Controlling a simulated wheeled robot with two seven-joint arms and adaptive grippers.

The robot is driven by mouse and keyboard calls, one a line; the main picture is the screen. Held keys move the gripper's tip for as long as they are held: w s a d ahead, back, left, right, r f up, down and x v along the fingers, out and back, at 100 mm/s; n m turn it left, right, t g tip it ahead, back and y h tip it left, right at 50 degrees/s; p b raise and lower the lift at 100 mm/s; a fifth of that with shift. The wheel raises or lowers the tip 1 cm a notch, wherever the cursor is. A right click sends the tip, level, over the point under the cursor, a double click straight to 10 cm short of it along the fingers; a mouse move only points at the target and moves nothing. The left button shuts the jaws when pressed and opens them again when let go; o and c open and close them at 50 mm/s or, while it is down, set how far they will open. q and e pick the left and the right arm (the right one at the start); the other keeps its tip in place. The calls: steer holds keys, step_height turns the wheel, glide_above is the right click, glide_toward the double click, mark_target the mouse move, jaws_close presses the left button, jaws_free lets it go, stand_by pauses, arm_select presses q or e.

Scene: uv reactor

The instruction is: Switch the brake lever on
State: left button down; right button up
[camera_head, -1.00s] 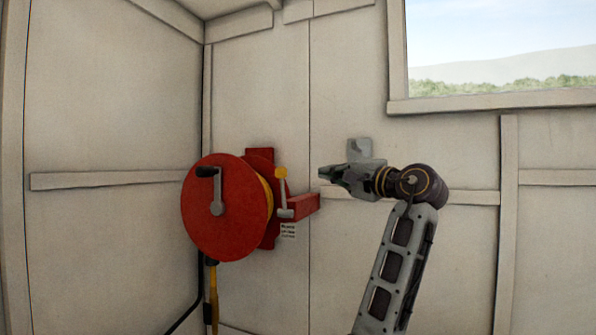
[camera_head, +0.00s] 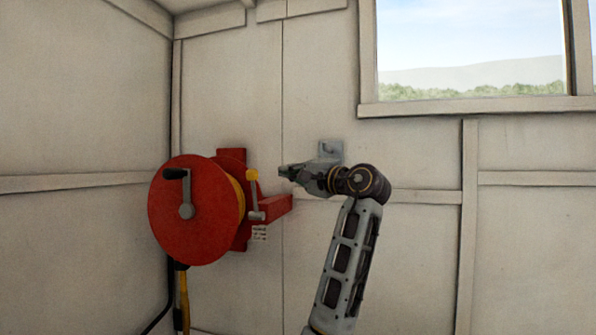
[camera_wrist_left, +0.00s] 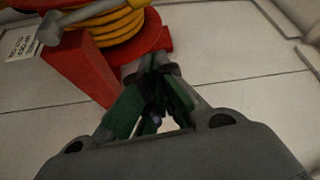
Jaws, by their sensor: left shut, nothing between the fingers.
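The brake lever (camera_head: 254,197) is a short grey lever with a yellow knob, standing nearly upright on the red bracket beside the hose reel. My left gripper (camera_head: 283,171) is to the right of the lever, about level with its knob and apart from it in the picture. Its fingers are shut with nothing between them. In the left wrist view, the gripper (camera_wrist_left: 152,68) points toward the red bracket, and the grey lever (camera_wrist_left: 52,29) lies off to its upper left. My right gripper is in no view.
The red reel (camera_head: 188,222) with its black-handled crank and yellow hose is mounted left of the lever. A red bracket (camera_head: 277,207) juts to the right below the gripper. The wall to the right is clear.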

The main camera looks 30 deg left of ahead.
mark_target(254, 194)
arm_select(q)
steer(key=shift+s+a+f+p, duration=0.1)
steer(key=shift+s+a+p, duration=0.3)
steer(key=shift+a, duration=0.45)
steer(key=shift+s+a+r+p, duration=0.1)
steer(key=shift+s+a+p, duration=0.35)
steer(key=shift+a, duration=0.45)
steer(key=shift+s+a+f+p, duration=0.1)
steer(key=shift+s+a+p, duration=0.15)
steer(key=shift+s+a, duration=0.45)
steer(key=shift+w+a, duration=0.1)
steer(key=shift+n+b, duration=0.3)
steer(key=shift+b, duration=0.15)
